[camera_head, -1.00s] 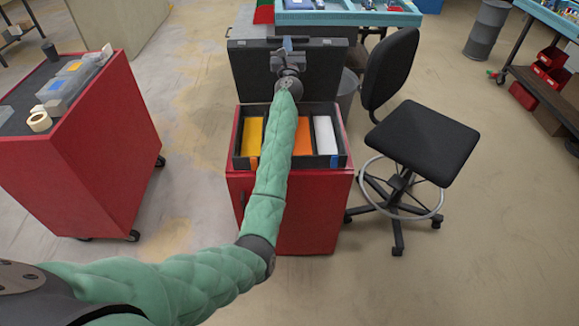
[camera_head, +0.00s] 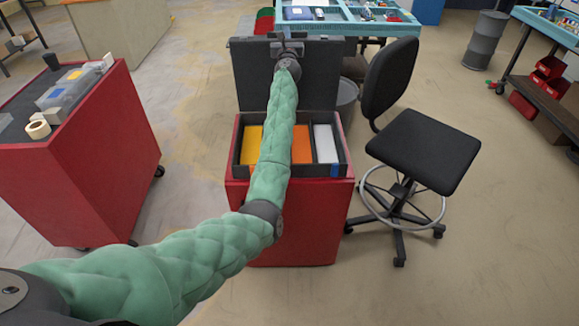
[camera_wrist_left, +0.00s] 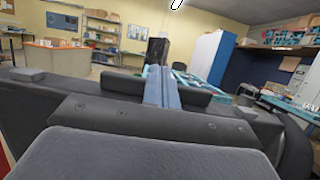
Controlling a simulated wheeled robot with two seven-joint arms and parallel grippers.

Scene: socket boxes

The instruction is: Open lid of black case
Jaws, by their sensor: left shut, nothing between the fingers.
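The black case (camera_head: 310,171) sits on a red cabinet. Its lid (camera_head: 318,78) stands up at the back, roughly upright, so the inside shows yellow, orange and white blocks. My left gripper (camera_head: 289,46) is at the middle of the lid's top edge, shut and empty. My left arm crosses in front of the lid and the case. In the left wrist view, the closed fingers (camera_wrist_left: 161,86) are at the dark lid edge (camera_wrist_left: 50,88); contact is hard to tell. My right gripper is not in view.
The red cabinet (camera_head: 300,220) stands on open floor. A black chair (camera_head: 420,150) is close on the right. Another red cabinet (camera_head: 75,165) with boxes and tape is on the left. A blue-framed table (camera_head: 370,28) stands behind the lid.

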